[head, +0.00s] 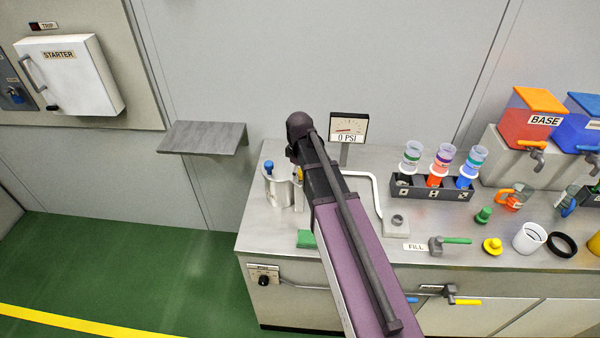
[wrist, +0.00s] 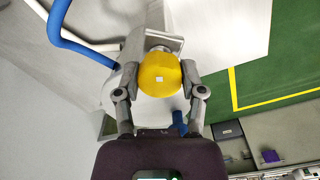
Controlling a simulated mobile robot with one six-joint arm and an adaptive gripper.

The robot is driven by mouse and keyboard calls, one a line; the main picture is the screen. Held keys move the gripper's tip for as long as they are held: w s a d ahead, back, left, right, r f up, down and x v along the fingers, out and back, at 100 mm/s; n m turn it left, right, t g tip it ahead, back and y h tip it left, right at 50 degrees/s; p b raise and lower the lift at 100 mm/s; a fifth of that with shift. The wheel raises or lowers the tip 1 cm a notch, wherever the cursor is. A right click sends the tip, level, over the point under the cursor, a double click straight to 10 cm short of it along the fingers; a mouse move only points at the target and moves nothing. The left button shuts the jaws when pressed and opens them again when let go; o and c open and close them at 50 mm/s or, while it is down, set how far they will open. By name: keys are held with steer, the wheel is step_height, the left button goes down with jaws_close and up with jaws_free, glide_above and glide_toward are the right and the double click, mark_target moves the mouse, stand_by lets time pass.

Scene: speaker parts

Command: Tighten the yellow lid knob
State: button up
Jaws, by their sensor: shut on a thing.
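The yellow lid knob (wrist: 158,84) is round with a small pale square mark and sits in the middle of the wrist view. My gripper (wrist: 160,74) has one finger against each side of it and is shut on it. In the head view, only a small bit of the yellow knob (head: 299,174) shows beside my arm, at the metal pot (head: 276,188) on the left of the bench. My arm hides most of the pot's right side and the fingers there. The pale pot surface (wrist: 152,108) shows under the knob in the wrist view.
A blue knob (head: 268,167) stands on the pot's left side. A gauge (head: 348,128) reading 0 PSI stands behind my arm. A bent white pipe (head: 374,184) is to the right. A green block (head: 306,239) lies at the bench front. Bottles, cups and valves crowd the right.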

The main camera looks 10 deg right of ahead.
steer(key=m, duration=1.3)
steer(key=shift+m, duration=0.3)
stand_by(0.3)
steer(key=o, duration=1.1)
steer(key=shift+o, duration=0.2)
steer(key=shift+n, duration=0.6)
